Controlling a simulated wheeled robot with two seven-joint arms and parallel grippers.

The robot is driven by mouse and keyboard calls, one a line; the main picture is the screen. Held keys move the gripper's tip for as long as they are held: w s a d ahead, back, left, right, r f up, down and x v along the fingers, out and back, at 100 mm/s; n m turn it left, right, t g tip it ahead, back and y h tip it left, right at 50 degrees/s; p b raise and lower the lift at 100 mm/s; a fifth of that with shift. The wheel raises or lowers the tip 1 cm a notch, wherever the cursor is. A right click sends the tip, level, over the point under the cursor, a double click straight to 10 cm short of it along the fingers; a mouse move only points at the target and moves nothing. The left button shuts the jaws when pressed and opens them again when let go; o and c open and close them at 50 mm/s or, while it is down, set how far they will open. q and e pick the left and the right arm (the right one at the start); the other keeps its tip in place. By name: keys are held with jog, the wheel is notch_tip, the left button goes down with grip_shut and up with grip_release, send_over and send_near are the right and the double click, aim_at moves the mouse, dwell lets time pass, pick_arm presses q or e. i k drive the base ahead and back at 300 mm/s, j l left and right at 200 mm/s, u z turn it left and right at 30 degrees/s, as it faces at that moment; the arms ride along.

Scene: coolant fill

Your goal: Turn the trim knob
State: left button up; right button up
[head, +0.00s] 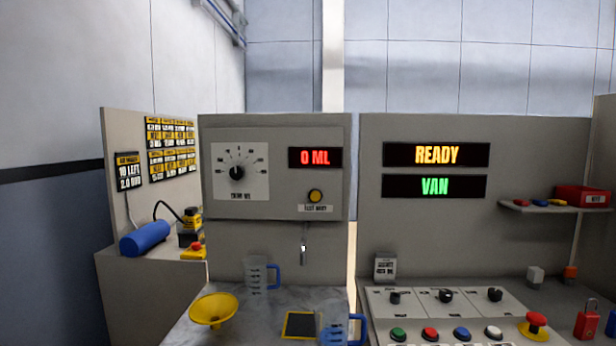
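The trim knob (236,172) is a black round knob on a white dial plate (255,185) with scale marks around its upper half. It is on the left part of the grey dispenser panel in the head view. Its pointer looks roughly upright, but it is small and I cannot read the exact mark. A red display (315,157) beside it reads 0 ML. Neither of my grippers shows in the head view, and nothing touches the knob.
Below the panel are a spout (303,248), a clear jug (256,274), a yellow funnel (213,310), a dark pad (300,325) and a second jug (335,325). A yellow button (315,196) is right of the dial. A control desk (377,300) stands at right. Space before the dial is clear.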

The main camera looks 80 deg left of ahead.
aim_at(237, 172)
jog(key=u, duration=3.05)
